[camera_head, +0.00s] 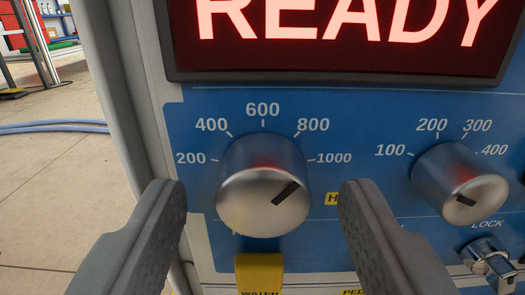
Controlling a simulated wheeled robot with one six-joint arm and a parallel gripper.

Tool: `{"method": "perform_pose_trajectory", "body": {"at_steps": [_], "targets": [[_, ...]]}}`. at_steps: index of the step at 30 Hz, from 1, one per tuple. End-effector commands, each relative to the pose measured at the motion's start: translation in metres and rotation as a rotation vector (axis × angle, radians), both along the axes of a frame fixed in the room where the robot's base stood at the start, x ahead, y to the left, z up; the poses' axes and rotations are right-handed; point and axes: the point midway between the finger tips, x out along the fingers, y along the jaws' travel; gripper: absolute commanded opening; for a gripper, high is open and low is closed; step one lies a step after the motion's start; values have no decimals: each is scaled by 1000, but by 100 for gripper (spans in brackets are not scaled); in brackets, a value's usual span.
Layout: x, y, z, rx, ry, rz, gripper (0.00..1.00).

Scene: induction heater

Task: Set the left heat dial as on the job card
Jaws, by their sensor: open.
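The left heat dial (250,205) is a silver knob on the blue panel, with a scale marked 200, 400, 600, 800 and 1000. The black mark on its face points up and to the right, roughly toward 800; the exact reading is hard to tell at this slant. My gripper (262,190) is open, with one grey finger on each side of the dial. Clear gaps show between both fingers and the knob in this view. No job card is in view.
A second silver dial (460,185), marked 100 to 400, stands to the right, beyond my right finger. Below it is a lock with a key (490,260). A yellow water tag (259,274) is under the left dial. A red READY display (340,35) is above.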

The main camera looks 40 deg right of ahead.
Motion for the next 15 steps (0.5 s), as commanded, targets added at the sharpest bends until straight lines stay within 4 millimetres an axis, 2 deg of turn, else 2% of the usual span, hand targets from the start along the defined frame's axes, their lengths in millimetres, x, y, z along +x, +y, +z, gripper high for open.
{"method": "perform_pose_trajectory", "body": {"at_steps": [4, 13, 14, 15], "targets": [[7, -5, 0, 0, 0, 0, 54], [9, -6, 0, 0, 1, 0, 54], [9, -6, 0, 1, 1, 0, 52], [9, -6, 0, 1, 1, 0, 44]]}}
